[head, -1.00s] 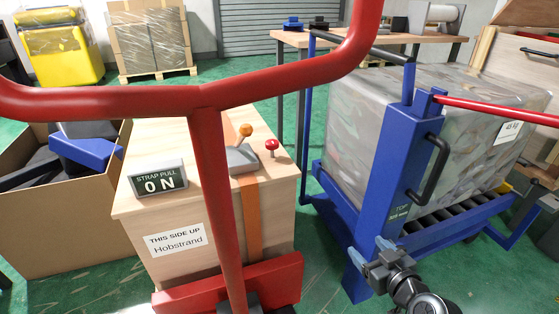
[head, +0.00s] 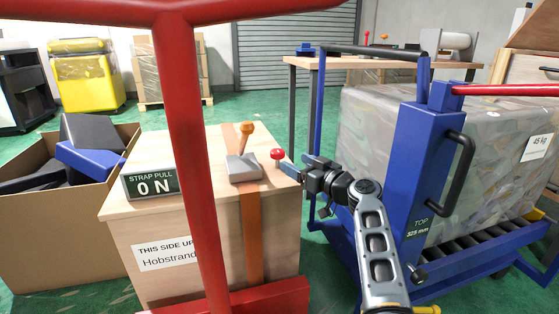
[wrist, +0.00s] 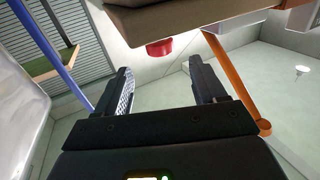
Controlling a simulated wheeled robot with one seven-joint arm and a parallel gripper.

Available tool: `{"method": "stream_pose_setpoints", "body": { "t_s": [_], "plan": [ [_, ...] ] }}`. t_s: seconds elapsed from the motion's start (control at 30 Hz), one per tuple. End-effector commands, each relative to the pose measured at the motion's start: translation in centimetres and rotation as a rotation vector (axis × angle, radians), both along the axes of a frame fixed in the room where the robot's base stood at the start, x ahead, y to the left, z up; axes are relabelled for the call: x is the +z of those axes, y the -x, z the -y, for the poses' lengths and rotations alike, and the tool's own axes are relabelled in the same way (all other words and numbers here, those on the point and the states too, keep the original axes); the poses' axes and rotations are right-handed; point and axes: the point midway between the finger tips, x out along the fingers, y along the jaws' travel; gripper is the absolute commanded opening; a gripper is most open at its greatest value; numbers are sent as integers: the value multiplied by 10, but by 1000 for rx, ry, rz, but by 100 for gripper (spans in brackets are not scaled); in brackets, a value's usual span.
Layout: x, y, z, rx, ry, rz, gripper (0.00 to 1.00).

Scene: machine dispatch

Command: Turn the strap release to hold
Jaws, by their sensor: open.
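A wooden crate (head: 190,210) stands in front of me with an orange strap (head: 252,240) over it. On its top, a grey block (head: 243,168) carries a lever with an orange ball (head: 246,127). A red knob (head: 277,154) stands to its right near the crate's edge. No label shows which of these is the strap release. A sign (head: 151,182) reads "STRAP PULL 0 N". My gripper (head: 308,166) is just right of the red knob. In the wrist view my gripper (wrist: 162,85) is open and empty, with the red knob (wrist: 160,47) beyond, between the fingers.
A blue cart (head: 425,190) with a wrapped load (head: 385,150) stands close on the right. A red bar (head: 195,120) crosses the view in front of the crate. An open cardboard box (head: 50,240) with dark and blue items is on the left. A table (head: 345,63) stands behind.

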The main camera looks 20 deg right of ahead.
Motion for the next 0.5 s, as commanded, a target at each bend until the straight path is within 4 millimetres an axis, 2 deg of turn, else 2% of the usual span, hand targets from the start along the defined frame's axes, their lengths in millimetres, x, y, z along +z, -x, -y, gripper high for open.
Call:
{"method": "stream_pose_setpoints", "body": {
  "t_s": [0.3, 0.5],
  "plan": [
    [-1, -42, -18, 1, -1, 1, 70],
    [-1, -59, -24, -1, -1, 0, 70]
  ]
}}
